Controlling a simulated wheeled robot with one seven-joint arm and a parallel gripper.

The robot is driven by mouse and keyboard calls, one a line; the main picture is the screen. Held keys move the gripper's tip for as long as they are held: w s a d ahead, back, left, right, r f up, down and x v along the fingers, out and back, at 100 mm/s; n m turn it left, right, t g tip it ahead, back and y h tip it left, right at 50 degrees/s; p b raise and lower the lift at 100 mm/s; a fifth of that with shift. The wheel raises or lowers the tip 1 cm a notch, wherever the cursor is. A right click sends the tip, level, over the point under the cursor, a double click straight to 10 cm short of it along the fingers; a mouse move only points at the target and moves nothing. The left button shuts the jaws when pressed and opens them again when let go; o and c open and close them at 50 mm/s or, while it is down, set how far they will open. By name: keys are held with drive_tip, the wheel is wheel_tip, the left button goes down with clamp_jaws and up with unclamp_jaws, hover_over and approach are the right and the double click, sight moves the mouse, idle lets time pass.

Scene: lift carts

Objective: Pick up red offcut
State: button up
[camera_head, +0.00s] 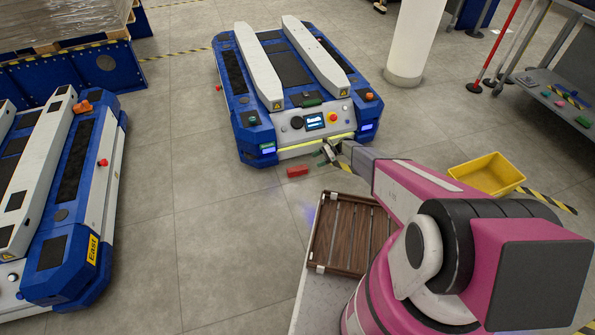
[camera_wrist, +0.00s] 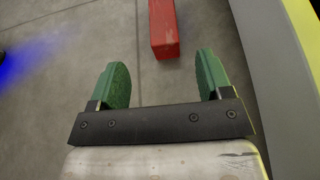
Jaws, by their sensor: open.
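The red offcut (camera_head: 297,171) is a small red block lying on the grey floor just in front of the middle blue and white lift cart (camera_head: 285,85). In the wrist view the offcut (camera_wrist: 164,28) is at the top centre, beyond the fingertips and partly cut off by the frame edge. My gripper (camera_head: 328,153) is near the cart's front, to the right of the offcut and apart from it. In the wrist view my gripper (camera_wrist: 158,78) has its two green fingers spread wide, with only floor between them.
A second lift cart (camera_head: 93,190) stands at the left. A slatted brown tray (camera_head: 345,232) lies beside my arm, and a yellow bin (camera_head: 487,174) is on the floor at the right. A white pillar (camera_head: 415,40) stands behind. The floor left of the offcut is clear.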

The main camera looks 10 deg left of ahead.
sight(301, 167)
drive_tip(key=shift+a+f, duration=0.3)
drive_tip(key=shift+f, duration=0.05)
drive_tip(key=x, duration=1)
drive_tip(key=shift+a+r, duration=0.15)
drive_tip(key=shift+a, duration=0.15)
drive_tip(key=c, duration=1)
